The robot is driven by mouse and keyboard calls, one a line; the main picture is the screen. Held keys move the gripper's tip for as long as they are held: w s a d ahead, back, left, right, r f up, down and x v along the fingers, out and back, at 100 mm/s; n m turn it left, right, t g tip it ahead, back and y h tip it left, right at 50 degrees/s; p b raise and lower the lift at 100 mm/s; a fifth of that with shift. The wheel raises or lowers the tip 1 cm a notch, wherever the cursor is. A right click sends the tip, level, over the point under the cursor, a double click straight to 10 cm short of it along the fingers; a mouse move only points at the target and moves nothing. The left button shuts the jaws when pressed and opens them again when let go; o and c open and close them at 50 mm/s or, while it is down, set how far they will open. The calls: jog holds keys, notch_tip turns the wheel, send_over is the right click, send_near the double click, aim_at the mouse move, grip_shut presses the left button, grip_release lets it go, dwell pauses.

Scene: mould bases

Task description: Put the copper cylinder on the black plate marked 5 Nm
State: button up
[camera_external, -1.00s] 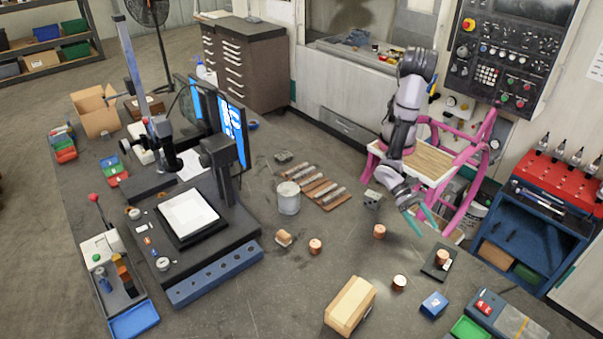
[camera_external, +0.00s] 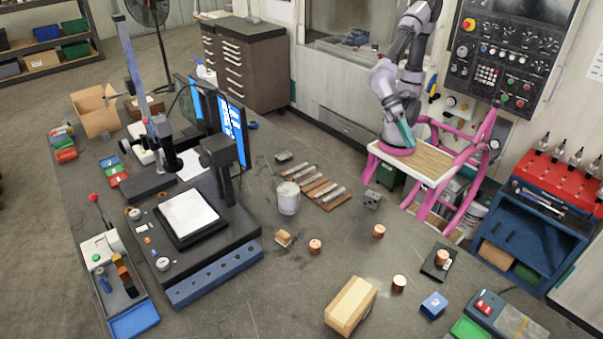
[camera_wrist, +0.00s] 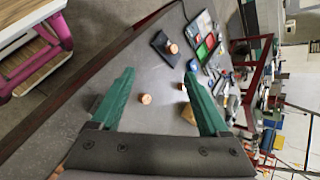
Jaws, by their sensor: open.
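Several copper cylinders stand on the grey table. One copper cylinder (camera_external: 315,247) is near the middle, another copper cylinder (camera_external: 379,231) is to its right, and a third copper cylinder (camera_external: 399,284) is nearer the front. A further copper cylinder (camera_external: 441,257) stands on a black plate (camera_external: 431,268) at the table's right side; the plate's marking is too small to read. The wrist view shows the black plate (camera_wrist: 158,39) with its cylinder (camera_wrist: 172,48), and a loose cylinder (camera_wrist: 145,98) between the fingers' lines. My gripper (camera_wrist: 159,75) is open and empty, raised beyond the table's back edge.
A cardboard box (camera_external: 350,306) and a blue box (camera_external: 434,304) are at the front right. A white can (camera_external: 288,198) and brown strips with metal bars (camera_external: 325,192) are mid-table. A grey block (camera_external: 372,200) is near the back edge. A pink-framed stand (camera_external: 430,160) is behind.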

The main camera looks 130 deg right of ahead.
jog(key=s+d+r+n+t+h, duration=0.1)
jog(key=s+d+r+t+h, duration=0.1)
jog(key=d, duration=0.6)
jog(key=s+d+r+n+t+h, duration=0.2)
jog(key=d+r+t+h, duration=0.2)
jog(key=d, duration=0.5)
jog(key=shift+r+h, duration=0.45)
jog(key=shift+h, duration=0.05)
